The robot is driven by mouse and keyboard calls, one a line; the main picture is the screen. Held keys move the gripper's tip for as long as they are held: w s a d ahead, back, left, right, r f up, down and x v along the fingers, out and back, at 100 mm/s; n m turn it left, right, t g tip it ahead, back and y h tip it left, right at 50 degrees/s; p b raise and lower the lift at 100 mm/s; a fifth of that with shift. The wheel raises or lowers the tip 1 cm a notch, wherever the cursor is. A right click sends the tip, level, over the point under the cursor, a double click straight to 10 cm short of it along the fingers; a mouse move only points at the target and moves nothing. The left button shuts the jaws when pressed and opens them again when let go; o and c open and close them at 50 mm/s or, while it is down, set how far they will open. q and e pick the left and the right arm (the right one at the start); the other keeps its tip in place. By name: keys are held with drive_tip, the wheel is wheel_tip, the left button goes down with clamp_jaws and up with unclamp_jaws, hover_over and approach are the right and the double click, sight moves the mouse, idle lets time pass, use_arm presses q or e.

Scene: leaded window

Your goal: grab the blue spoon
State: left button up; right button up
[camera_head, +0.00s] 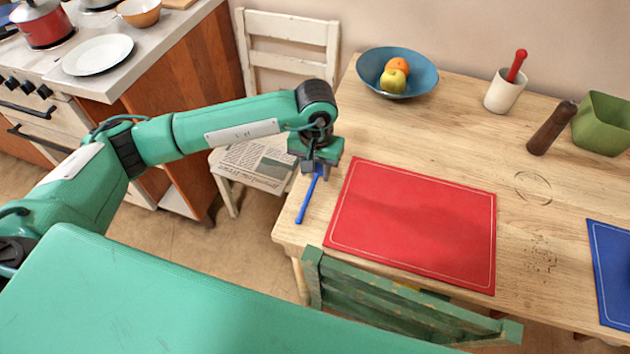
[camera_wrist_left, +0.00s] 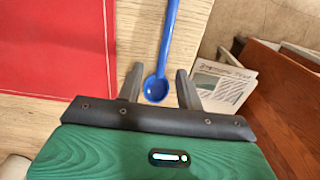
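The blue spoon (camera_head: 308,199) lies on the wooden table near its left edge, beside the red placemat (camera_head: 412,222). Its handle points toward the front edge. My left gripper (camera_head: 315,172) is over the spoon's bowl end, which it hides in the head view. In the left wrist view the spoon's bowl (camera_wrist_left: 156,89) shows between the two open fingers of the left gripper (camera_wrist_left: 158,78), with a gap on each side. I cannot tell how high the fingers are above the table. My right gripper is not in view.
A green chair (camera_head: 400,308) stands at the table's front edge. A white chair (camera_head: 262,160) with a newspaper is left of the table. A blue bowl (camera_head: 425,80) with fruit, a white cup (camera_head: 503,94), a pepper mill (camera_head: 550,128) and a green container (camera_head: 602,125) stand farther back.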

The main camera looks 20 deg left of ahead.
sight(315, 179)
use_arm(q)
wheel_tip(315, 179, down, 3)
drive_tip(key=shift+a+r, duration=0.1)
drive_tip(key=shift+r, duration=0.05)
drive_tip(key=shift+w+f+b, duration=0.1)
drive_tip(key=shift+f+b, duration=0.15)
drive_tip(key=shift+b, duration=0.05)
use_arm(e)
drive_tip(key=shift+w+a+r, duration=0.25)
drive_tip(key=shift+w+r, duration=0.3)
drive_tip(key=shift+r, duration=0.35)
use_arm(q)
clamp_jaws()
drive_tip(key=shift+r, duration=0.1)
